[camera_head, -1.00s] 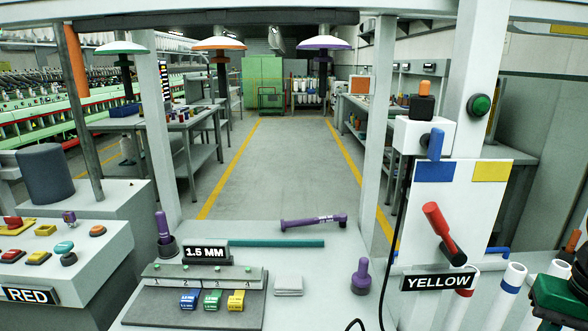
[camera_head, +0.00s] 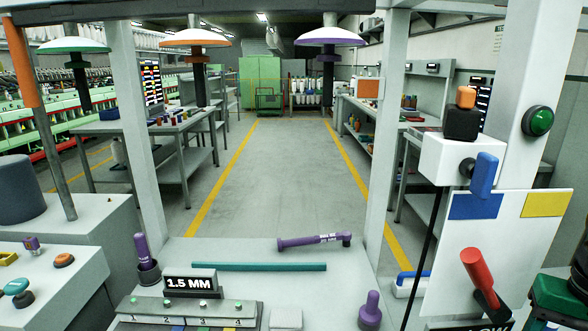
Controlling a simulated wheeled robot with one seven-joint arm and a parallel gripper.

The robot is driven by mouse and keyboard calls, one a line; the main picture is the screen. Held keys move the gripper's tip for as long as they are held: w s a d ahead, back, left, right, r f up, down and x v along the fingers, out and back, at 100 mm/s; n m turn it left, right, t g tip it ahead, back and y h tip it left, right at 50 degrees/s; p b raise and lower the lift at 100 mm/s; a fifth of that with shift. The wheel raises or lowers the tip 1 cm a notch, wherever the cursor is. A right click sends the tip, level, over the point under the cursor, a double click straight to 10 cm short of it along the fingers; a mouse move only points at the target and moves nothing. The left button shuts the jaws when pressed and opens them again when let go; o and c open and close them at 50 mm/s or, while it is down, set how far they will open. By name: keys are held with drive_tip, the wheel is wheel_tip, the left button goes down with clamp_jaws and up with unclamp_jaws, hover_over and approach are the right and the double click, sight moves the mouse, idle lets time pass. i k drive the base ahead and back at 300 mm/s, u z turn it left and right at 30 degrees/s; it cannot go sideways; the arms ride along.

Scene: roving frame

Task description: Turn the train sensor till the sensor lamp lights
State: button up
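No part is labelled as the train sensor. A black block with an orange cap (camera_head: 462,118) sits on a white box (camera_head: 460,160) at the right, and may be it. A blue lever (camera_head: 484,175) stands upright on the front of that box. A round dark green lamp or button (camera_head: 538,122) is on the white post to the right; it shows no clear glow. Below the box is a white panel (camera_head: 490,235) with a blue patch (camera_head: 475,206) and a yellow patch (camera_head: 545,204). My gripper is not in view.
The white bench holds a purple wrench (camera_head: 313,241), a teal rod (camera_head: 259,266), a purple knob (camera_head: 371,308) and a "1.5 MM" sign (camera_head: 190,283). White posts frame the view. The aisle floor (camera_head: 285,180) beyond is clear.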

sight(462, 120)
drive_tip(key=k, duration=1.3)
drive_tip(key=z, duration=0.05)
drive_tip(key=i, duration=0.45)
drive_tip(key=u, duration=0.05)
